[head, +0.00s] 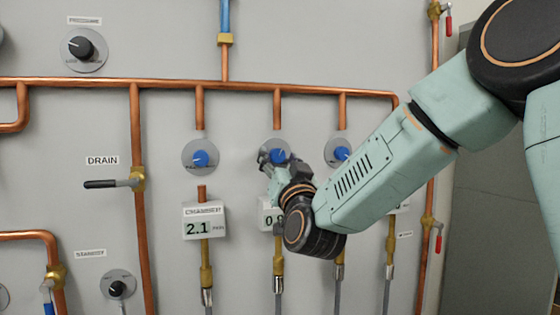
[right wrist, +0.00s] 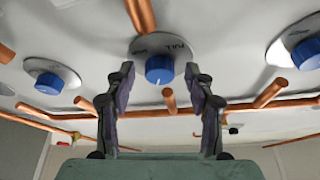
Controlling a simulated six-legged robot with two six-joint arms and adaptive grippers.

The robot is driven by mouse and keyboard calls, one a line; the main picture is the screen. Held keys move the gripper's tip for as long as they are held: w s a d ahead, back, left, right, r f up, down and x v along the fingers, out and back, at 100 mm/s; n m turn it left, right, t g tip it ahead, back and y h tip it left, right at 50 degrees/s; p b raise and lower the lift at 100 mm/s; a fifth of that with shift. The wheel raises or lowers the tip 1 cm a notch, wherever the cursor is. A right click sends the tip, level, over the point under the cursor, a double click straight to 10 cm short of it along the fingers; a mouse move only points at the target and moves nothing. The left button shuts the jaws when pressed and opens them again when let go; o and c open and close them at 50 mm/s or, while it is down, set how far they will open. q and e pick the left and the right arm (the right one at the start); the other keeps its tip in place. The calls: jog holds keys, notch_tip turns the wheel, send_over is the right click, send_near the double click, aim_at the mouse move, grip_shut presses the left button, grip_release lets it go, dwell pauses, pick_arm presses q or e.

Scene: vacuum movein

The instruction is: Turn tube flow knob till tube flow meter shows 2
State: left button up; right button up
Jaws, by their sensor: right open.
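Three blue knobs on round grey plates sit in a row on the panel: a left knob (head: 201,158), a middle knob (head: 279,156) and a right knob (head: 342,153). My right gripper (head: 266,157) is at the middle knob in the head view. In the right wrist view its open fingers (right wrist: 162,76) stand on either side of a blue knob (right wrist: 160,69), with gaps between. The middle meter (head: 268,216) starts with 0, and my wrist hides the rest. The left meter (head: 203,224) reads 2.1. I cannot read which meter is the tube flow one. My left gripper is not in view.
A copper pipe (head: 170,84) runs across above the knobs, with short branches down. A black drain lever (head: 107,184) and a pressure knob (head: 81,47) are on the left. Red-handled valves (head: 438,238) stand at the right edge.

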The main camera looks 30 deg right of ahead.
jog(key=v, duration=1.2)
jog(key=shift+f, duration=0.1)
dwell(0.4)
